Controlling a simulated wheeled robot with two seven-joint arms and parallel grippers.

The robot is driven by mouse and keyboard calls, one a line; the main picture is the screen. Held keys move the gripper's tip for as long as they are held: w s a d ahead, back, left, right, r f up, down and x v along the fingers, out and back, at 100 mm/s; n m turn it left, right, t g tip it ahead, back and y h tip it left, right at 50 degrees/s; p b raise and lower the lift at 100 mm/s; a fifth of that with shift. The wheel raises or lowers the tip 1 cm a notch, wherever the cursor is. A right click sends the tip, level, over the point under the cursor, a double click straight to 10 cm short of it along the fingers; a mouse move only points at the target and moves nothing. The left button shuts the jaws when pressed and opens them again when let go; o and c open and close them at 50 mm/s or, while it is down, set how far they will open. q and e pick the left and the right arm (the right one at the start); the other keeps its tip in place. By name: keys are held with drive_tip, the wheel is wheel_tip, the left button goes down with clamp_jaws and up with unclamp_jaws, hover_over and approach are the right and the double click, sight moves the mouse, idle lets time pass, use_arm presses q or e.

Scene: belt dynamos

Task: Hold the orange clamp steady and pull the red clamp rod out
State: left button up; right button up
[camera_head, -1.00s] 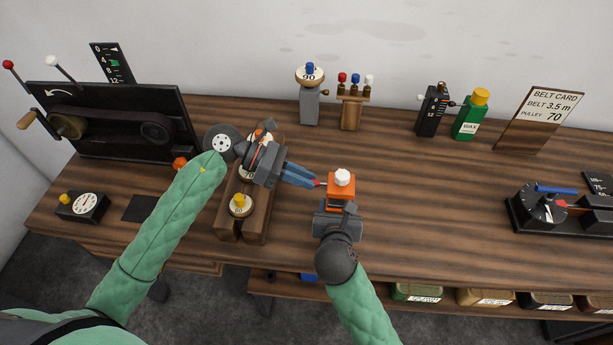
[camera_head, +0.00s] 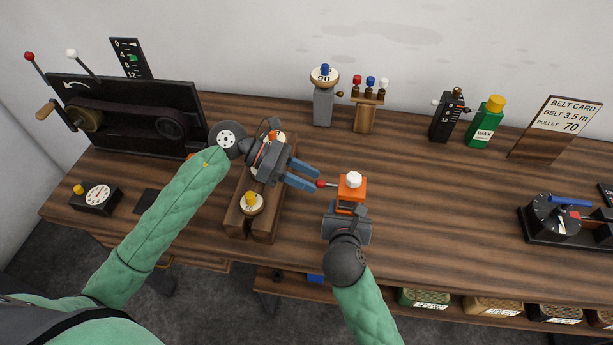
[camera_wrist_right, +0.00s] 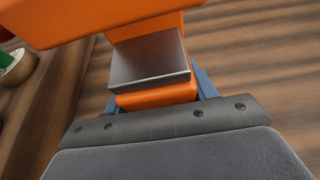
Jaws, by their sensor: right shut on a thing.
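The orange clamp (camera_head: 351,187) has a white top knob and stands over the bench, right of centre. My right gripper (camera_head: 347,212) is shut on its lower part, and the right wrist view shows the orange body (camera_wrist_right: 155,95) between the jaws. The red clamp rod (camera_head: 321,183) has a round red end and a thin shaft pointing at the clamp's left side. My left gripper (camera_head: 317,182) has its blue fingers apart, with the red end at their tips. Whether the shaft is still inside the clamp is too small to tell.
A wooden block with yellow-knobbed discs (camera_head: 251,204) stands below my left gripper. A black belt machine (camera_head: 130,118) is at the left. Stands, a green wax bottle (camera_head: 485,122) and a belt card (camera_head: 556,128) line the back.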

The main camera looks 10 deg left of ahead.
use_arm(q)
drive_tip(key=s+v, duration=0.1)
drive_tip(key=v, duration=1)
drive_tip(key=shift+w+a, duration=0.3)
drive_tip(key=shift+w, duration=0.15)
use_arm(e)
drive_tip(key=shift+f, duration=0.35)
use_arm(q)
drive_tip(key=shift+r, duration=0.1)
use_arm(e)
drive_tip(key=o, duration=1.5)
drive_tip(key=shift+c, duration=0.2)
drive_tip(key=shift+o, duration=1.3)
drive_tip(key=shift+w+d+r, duration=0.1)
use_arm(q)
drive_tip(key=shift+w, duration=0.2)
drive_tip(key=shift+s, duration=0.1)
use_arm(e)
drive_tip(key=shift+r, duration=0.1)
